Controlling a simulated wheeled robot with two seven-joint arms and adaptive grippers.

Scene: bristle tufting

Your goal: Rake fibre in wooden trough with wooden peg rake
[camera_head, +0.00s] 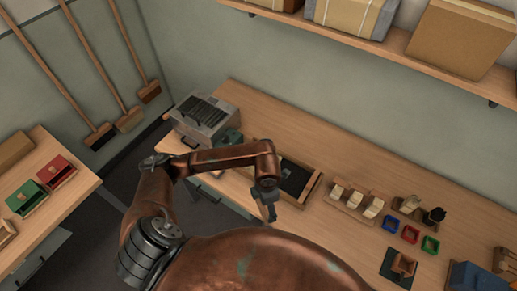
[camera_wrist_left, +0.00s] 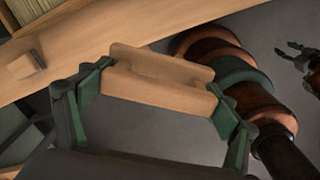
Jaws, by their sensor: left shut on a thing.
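My left gripper (camera_head: 269,211) hangs from the copper arm near the front edge of the bench, beside the wooden trough (camera_head: 311,189). Dark fibre (camera_head: 294,178) shows inside the trough; the arm hides its left part. In the left wrist view, my left gripper's green-padded fingers are shut on a pale wooden block (camera_wrist_left: 160,82) with a notched edge, probably the rake's body. No pegs show there, and I cannot make the piece out in the head view. My right gripper (camera_wrist_left: 293,54) shows at the right of the left wrist view, its dark fingers spread and empty.
A grey case (camera_head: 203,118) stands left of the trough. Wooden blocks in a rack (camera_head: 355,202) and small blue, red and green trays (camera_head: 410,234) stand to its right. A side table (camera_head: 75,190) is at left. A shelf (camera_head: 400,45) with boxes runs above.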

